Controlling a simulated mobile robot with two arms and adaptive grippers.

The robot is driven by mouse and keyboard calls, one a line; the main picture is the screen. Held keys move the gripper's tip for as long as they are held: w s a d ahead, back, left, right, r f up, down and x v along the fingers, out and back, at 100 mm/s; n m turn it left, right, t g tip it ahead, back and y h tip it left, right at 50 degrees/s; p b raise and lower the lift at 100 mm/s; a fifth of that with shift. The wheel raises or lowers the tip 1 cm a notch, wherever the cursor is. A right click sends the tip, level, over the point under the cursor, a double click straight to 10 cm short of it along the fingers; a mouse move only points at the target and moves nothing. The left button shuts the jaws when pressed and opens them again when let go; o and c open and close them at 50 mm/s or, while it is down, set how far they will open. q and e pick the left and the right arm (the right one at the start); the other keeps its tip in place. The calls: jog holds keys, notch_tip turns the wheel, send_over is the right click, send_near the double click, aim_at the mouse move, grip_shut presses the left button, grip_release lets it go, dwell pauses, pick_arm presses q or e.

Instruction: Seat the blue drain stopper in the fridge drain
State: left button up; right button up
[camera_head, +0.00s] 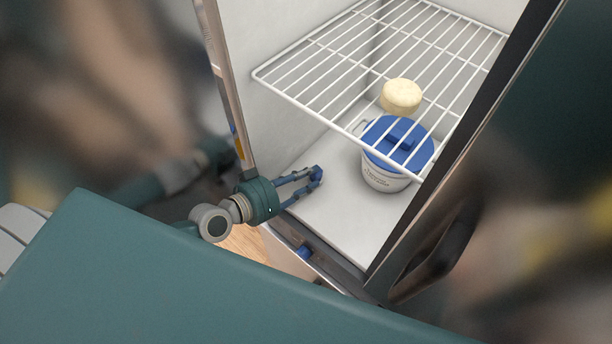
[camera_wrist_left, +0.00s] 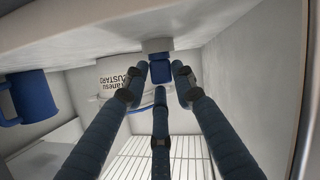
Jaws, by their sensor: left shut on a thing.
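In the head view my left gripper (camera_head: 316,175) reaches low into the open fridge, just above its white floor (camera_head: 345,222). In the left wrist view, which looks upside down, its three dark fingers (camera_wrist_left: 162,86) are shut around the blue drain stopper (camera_wrist_left: 160,72). A pale grey round piece (camera_wrist_left: 157,45) shows between the stopper and the floor surface; I cannot tell whether it belongs to the stopper or the drain. The drain opening is not visible. My right gripper is not in view.
A white tub (camera_head: 385,178) with a blue lid stands on the fridge floor, right of the gripper. A wire shelf (camera_head: 330,92) hangs above, and a pale round cheese (camera_head: 401,96) is seen near it. A blue mug (camera_wrist_left: 36,94) shows left in the wrist view.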

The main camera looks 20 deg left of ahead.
pick_arm(q)
jog(key=shift+f, duration=0.25)
jog(key=o, duration=1.1)
jog(key=v, duration=1.2)
